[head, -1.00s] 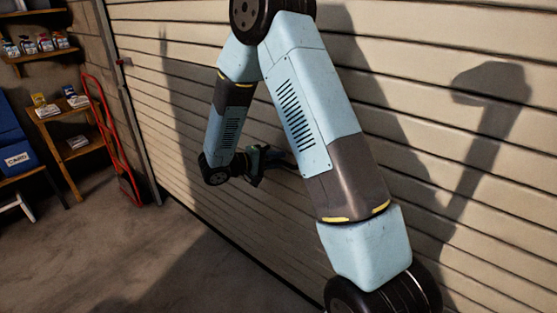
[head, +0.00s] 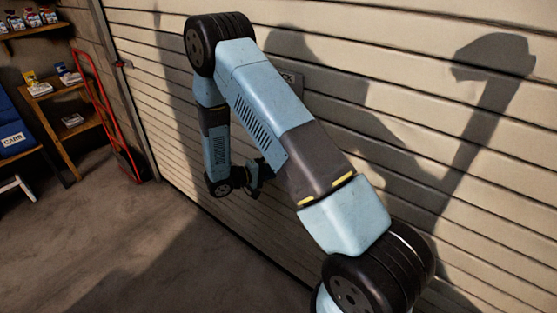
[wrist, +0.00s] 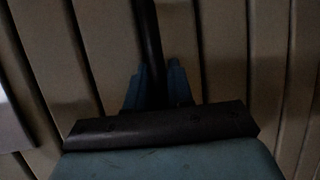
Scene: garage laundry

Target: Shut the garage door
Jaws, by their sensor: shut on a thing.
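The garage door (head: 380,85) is a wide panel of beige horizontal slats, filling the middle and right of the head view. Its lower edge runs near the floor; I cannot tell the size of any gap. My gripper (head: 258,178) is low against the door, partly hidden behind my arm in the head view. In the wrist view, the blue-grey fingers of my gripper (wrist: 157,75) are closed around a dark bar (wrist: 150,35), which looks like a handle on the door. The slats of the door (wrist: 225,50) lie just behind the fingers.
A red hand truck (head: 108,115) leans by the door's left side. Wooden shelves (head: 62,135) with small boxes and a blue bin (head: 14,137) stand at the left. The concrete floor (head: 150,245) in front is clear.

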